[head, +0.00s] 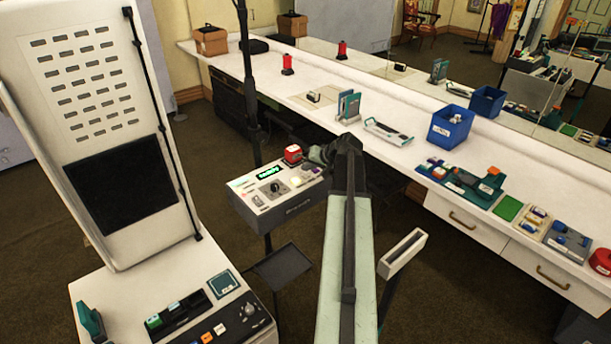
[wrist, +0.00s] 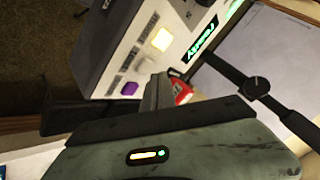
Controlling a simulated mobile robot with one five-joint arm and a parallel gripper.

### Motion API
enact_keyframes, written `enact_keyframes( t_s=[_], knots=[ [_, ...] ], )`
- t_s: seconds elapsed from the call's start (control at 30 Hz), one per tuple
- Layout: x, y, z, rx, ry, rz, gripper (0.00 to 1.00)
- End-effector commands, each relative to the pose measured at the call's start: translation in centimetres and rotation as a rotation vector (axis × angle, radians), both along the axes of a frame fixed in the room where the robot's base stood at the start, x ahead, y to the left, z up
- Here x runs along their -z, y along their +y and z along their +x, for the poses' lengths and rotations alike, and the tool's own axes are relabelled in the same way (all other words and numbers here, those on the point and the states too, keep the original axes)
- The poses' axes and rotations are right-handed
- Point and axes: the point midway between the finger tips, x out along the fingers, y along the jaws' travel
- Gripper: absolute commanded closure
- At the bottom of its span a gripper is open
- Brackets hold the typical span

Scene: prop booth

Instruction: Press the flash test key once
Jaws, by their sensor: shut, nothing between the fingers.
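A light grey control box (head: 262,205) stands on a stand left of the table, with a green lit display (head: 270,173), a dark knob and small keys. In the wrist view its panel (wrist: 122,48) shows a glowing pale-yellow key (wrist: 161,39), a purple key (wrist: 129,89) and the lit display (wrist: 200,40). The key labels are too small to read, so I cannot tell which is the flash test key. My gripper (head: 318,154) is shut and empty at the box's right end. In the wrist view my gripper (wrist: 158,88) shows near the purple key; contact cannot be judged.
A red object (head: 293,154) sits at the box's back corner, close to my gripper. A dark pole (head: 248,90) rises behind the box. The white counter (head: 330,118) runs along the right with a blue bin (head: 449,127). A white console (head: 130,300) stands front left.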

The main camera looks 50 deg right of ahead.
Motion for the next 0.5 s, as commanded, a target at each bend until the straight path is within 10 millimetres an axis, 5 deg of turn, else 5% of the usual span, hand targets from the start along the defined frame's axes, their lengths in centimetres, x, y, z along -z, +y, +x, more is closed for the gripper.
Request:
enact_keyframes(
  t_s=[0.5],
  knots=[
    [0.61,0.07,0.05,-0.002,0.0,0.0,1.0]
  ],
)
